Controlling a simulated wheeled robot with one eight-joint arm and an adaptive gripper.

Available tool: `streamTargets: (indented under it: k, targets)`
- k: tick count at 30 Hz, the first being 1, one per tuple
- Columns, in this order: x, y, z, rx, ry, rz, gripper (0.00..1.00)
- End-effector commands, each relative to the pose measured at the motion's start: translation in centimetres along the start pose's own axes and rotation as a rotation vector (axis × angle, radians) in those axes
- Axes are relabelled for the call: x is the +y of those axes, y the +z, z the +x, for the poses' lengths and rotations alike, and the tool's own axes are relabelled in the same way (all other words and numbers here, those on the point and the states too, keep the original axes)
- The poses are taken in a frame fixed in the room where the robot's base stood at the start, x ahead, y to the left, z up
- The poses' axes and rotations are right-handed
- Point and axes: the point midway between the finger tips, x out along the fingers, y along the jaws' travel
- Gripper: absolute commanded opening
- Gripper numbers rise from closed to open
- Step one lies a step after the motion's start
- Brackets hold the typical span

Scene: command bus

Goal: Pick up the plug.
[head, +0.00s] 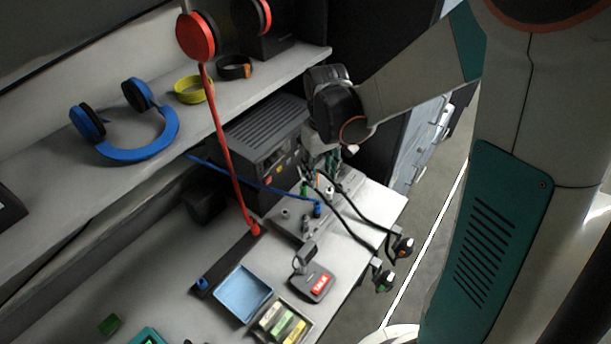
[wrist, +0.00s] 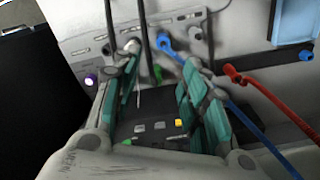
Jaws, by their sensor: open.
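Several cable plugs are in view, and I cannot tell which one the task means. A blue plug (head: 317,210) stands upright on a grey socket panel (head: 290,226), with a blue cable running left from it. In the wrist view the blue plug (wrist: 165,43) shows just beyond and between my fingertips. A green plug (head: 305,188) is behind it. Two black plugs, one with orange (head: 402,246) and one with green (head: 383,281), hang at the table's right edge. My gripper (head: 325,160) is open above the panel's back; nothing shows held between its fingers (wrist: 161,60).
A red cable (head: 228,150) hangs from the shelf to the table, left of the panel. A black box (head: 262,135) stands close to my gripper. A blue tray (head: 242,293) and a red-buttoned device (head: 314,284) are in front. Black cables cross near my fingers.

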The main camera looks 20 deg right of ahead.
Motion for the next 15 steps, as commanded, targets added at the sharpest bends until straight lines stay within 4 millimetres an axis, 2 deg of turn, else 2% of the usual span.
streamTargets:
  k: [5, 15]
  targets:
    - [0.0, -0.1, 1.7, -0.01, -0.002, -0.003, 0.41]
    - [0.0, -0.1, 7.7, -0.009, -0.002, -0.003, 0.41]
